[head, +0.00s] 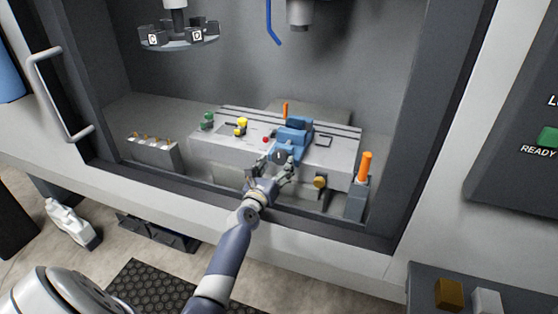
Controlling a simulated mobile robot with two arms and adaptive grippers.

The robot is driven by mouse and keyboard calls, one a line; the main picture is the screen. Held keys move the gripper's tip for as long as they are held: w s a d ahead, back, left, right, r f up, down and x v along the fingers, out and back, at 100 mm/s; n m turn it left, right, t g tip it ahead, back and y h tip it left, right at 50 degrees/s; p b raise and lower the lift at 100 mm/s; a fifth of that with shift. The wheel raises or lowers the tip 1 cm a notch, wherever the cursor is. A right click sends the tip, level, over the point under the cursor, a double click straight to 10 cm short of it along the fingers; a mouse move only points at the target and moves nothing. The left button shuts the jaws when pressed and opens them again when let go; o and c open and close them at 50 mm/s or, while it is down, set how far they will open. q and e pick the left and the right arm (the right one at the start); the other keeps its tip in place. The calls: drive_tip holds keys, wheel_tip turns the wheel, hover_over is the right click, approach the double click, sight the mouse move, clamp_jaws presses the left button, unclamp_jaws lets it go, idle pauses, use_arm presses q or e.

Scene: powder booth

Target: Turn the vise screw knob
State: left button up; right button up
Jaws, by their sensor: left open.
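A blue vise (296,133) sits on the grey slotted table (341,151) inside the machine. A small dark round part, which looks like its screw knob (279,157), shows at the vise's front, low down. My left gripper (276,166) is open right in front of it, with its fingers spread to either side of the knob in the picture. I cannot tell whether the fingers touch the knob. My right gripper is out of view.
A brass knob (320,182) and an orange-handled tool in a grey holder (356,203) are right of the gripper. Green (207,120) and yellow (241,126) parts stand left on the table. A grey rack (152,155) is farther left. The opening's front sill (180,196) runs below my arm.

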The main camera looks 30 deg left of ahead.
sight(279, 160)
use_arm(q)
drive_tip(key=x, duration=0.2)
drive_tip(key=shift+w, duration=0.45)
drive_tip(key=shift+a, duration=0.1)
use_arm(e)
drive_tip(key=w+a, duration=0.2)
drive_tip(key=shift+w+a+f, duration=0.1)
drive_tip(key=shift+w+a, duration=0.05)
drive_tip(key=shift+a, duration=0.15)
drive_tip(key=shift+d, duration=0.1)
use_arm(q)
drive_tip(key=shift+c, duration=0.8)
drive_tip(key=c, duration=0.9)
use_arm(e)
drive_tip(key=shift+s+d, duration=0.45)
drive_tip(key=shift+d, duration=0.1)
